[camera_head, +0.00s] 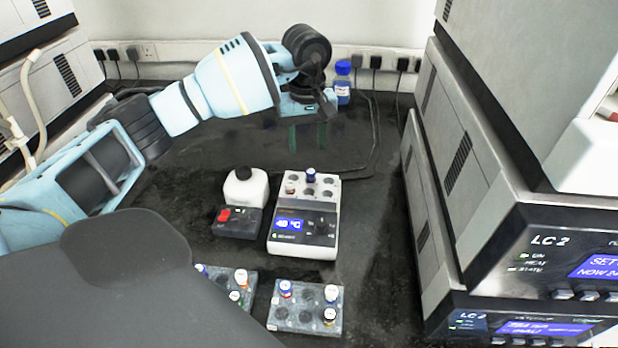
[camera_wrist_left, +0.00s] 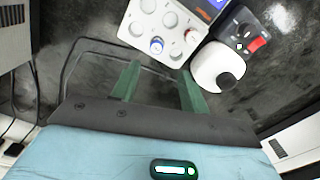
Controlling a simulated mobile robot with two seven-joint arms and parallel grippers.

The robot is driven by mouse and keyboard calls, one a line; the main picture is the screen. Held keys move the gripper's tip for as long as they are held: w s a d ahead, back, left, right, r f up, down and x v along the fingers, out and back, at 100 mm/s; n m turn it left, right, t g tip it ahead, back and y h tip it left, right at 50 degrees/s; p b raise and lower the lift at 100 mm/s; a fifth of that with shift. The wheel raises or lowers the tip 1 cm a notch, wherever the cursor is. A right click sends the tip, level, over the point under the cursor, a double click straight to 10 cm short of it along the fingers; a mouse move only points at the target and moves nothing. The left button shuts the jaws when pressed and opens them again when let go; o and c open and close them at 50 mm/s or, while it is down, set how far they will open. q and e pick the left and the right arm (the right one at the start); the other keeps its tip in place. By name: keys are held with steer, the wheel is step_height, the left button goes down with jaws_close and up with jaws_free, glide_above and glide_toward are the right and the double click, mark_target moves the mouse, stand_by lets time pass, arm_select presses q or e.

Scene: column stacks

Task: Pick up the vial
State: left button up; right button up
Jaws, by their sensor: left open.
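A vial with a dark blue cap (camera_head: 310,175) stands upright in a back hole of the white heater block (camera_head: 302,248). In the left wrist view the same blue-capped vial (camera_wrist_left: 156,45) shows just beyond the fingertips, roughly between them. A smaller vial with a pale, reddish top (camera_head: 291,188) sits in the same block. My left gripper (camera_head: 303,138) hangs behind the block with its green fingers spread. In the wrist view the left gripper (camera_wrist_left: 157,78) is open with nothing between its fingers. My right gripper is not in view.
Two grey racks with several vials, the right one (camera_head: 290,327), lie in front. A blue-capped bottle (camera_head: 342,90) stands behind. Stacked LC2 instruments (camera_head: 530,245) rise at the right.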

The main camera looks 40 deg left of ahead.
mark_target(311, 171)
arm_select(q)
steer(key=shift+d, duration=0.1)
steer(key=shift+f, duration=0.15)
steer(key=shift+f, duration=1.2)
steer(key=shift+w+d+f+p, duration=0.1)
steer(key=shift+d+f+p, duration=0.1)
steer(key=shift+f, duration=1.1)
steer(key=shift+d+f+p, duration=0.1)
steer(key=shift+d+f, duration=0.1)
steer(key=shift+f, duration=1.1)
jaws_close()
